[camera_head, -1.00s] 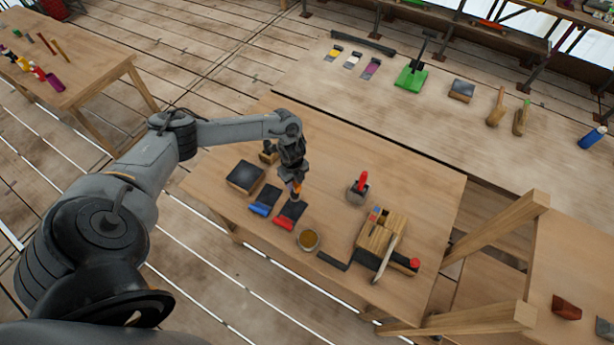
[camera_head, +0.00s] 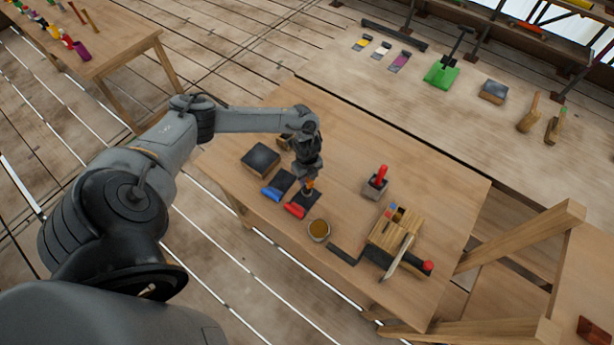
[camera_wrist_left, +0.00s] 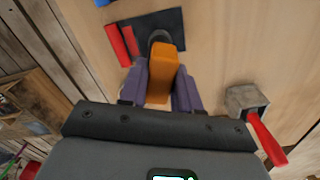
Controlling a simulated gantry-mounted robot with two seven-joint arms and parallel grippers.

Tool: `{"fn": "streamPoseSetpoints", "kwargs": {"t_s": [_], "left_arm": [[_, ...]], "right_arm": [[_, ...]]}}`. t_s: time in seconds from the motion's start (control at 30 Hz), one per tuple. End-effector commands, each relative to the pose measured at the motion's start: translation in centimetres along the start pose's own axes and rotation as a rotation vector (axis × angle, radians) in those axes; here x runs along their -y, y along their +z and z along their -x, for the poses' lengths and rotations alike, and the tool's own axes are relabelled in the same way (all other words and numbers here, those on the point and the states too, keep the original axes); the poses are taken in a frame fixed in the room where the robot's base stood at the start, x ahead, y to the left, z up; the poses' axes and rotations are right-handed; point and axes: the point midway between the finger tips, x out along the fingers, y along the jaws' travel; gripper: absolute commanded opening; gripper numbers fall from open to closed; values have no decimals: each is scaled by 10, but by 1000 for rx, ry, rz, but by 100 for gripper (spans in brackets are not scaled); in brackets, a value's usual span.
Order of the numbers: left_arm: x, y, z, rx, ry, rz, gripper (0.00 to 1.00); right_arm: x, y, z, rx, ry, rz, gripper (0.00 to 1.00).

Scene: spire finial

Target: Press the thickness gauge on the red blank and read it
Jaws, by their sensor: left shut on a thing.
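My left gripper (camera_head: 309,183) is shut on the orange thickness gauge (camera_wrist_left: 166,62), which sits between its purple fingers in the left wrist view. The red blank (camera_head: 295,210) is a red bar along the edge of a dark square sheet (camera_head: 311,201). The red bar also shows in the left wrist view (camera_wrist_left: 117,46). The gauge's dark rounded tip (camera_wrist_left: 159,36) is over the dark sheet, beside the red. I cannot tell whether the tip touches the sheet. My right gripper is not in view.
A blue bar on a dark sheet (camera_head: 271,192) lies left of the red blank. The table's back right is clear.

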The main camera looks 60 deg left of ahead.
Motion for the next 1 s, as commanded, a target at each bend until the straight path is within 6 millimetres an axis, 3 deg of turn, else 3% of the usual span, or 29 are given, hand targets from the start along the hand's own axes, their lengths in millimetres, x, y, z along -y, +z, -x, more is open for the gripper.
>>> {"fn": "streamPoseSetpoints", "kwargs": {"t_s": [0.47, 1.0], "left_arm": [[0, 0, 0, 0, 0, 0, 0], [0, 0, -14, 1, 0, 1, 0]], "right_arm": [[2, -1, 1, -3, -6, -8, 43], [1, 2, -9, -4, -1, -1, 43]]}}
